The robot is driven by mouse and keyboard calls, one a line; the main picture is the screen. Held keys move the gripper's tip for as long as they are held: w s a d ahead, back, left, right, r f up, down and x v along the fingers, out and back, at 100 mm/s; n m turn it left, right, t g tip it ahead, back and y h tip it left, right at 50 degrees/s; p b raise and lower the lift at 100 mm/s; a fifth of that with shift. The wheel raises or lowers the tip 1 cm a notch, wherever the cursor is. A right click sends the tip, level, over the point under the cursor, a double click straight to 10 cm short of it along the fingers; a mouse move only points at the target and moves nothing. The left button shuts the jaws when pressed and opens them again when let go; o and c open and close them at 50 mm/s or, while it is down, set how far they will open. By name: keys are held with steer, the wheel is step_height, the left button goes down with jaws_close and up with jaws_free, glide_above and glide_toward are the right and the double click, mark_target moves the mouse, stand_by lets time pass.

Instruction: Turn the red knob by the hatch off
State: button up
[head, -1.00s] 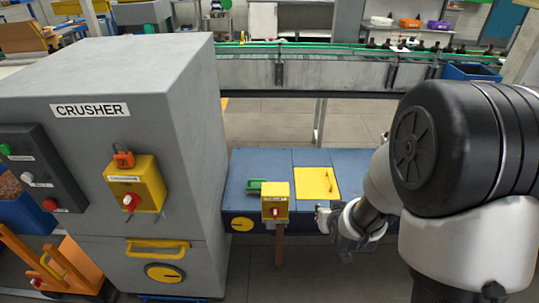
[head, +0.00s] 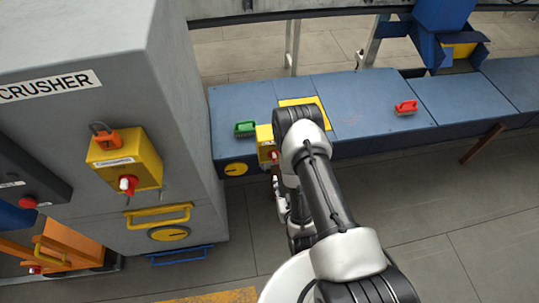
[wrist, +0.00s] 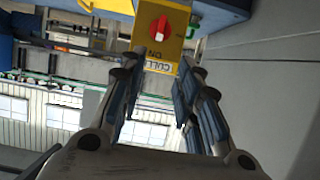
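The red knob (wrist: 161,30) sits on the face of a small yellow box (wrist: 176,12) in the wrist view, its white mark upright in the picture and towards the ON lettering. In the head view the yellow box (head: 264,138) stands beside the yellow hatch (head: 317,103), and the red knob (head: 273,155) shows partly at my arm's edge. My gripper (wrist: 158,78) is open and empty, its fingers spread to either side below the knob in the wrist view, apart from it. My arm hides part of the hatch and box in the head view.
The grey crusher (head: 90,60) stands left, with another red knob (head: 128,184) on its yellow box. The floor in front is clear.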

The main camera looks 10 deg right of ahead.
mark_target(275, 157)
steer(key=b+x, duration=0.5)
steer(key=x, duration=1.2)
steer(key=shift+s+d, duration=0.1)
steer(key=shift+c, duration=0.5)
jaws_close()
